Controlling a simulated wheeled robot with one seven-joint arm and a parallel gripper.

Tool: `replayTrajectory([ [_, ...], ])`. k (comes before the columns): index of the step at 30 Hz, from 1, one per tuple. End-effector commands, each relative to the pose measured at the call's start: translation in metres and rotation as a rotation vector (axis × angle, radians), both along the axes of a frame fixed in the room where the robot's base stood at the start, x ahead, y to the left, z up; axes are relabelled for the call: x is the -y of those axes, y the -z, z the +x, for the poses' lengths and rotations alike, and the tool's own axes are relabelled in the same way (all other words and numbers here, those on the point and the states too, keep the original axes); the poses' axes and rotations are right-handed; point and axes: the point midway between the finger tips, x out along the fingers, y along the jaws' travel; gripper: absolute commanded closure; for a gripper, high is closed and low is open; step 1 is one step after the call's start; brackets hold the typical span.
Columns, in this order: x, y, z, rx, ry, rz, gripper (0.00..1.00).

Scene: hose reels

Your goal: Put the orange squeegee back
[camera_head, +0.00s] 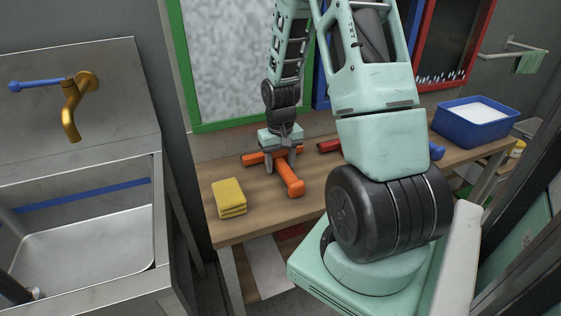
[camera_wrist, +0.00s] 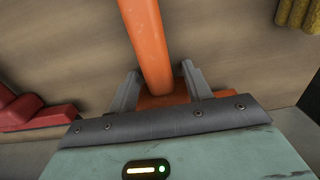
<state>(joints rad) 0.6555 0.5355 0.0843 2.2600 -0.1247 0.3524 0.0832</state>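The orange squeegee (camera_head: 291,180) lies on the wooden bench, its handle pointing toward the front and its crossbar under my gripper. My gripper (camera_head: 282,160) points down over it, where handle and crossbar meet. In the wrist view, the orange handle (camera_wrist: 152,45) runs between the two fingers of my gripper (camera_wrist: 160,85), with a gap on each side. The fingers are open, and part of the orange crossbar (camera_wrist: 163,100) shows between them. The fingertips' height above the bench is hard to tell.
A red tool (camera_head: 329,146) and a blue one (camera_head: 437,152) lie on the bench (camera_head: 250,229). Folded yellow cloths (camera_head: 229,198) lie left of the squeegee. A blue tub (camera_head: 475,121) stands at the right end. Behind is a green-framed panel (camera_head: 240,60); a steel sink (camera_head: 85,235) is left.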

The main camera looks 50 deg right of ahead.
Motion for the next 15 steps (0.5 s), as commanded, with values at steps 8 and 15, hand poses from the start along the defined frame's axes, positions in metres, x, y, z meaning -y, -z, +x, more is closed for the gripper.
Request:
replayTrajectory([
  [8, 0.0, -0.003, 0.0, 0.0, 0.0, 0.0, 0.51],
  [15, 0.001, -0.036, 0.001, 0.004, 0.003, -0.003, 0.51],
])
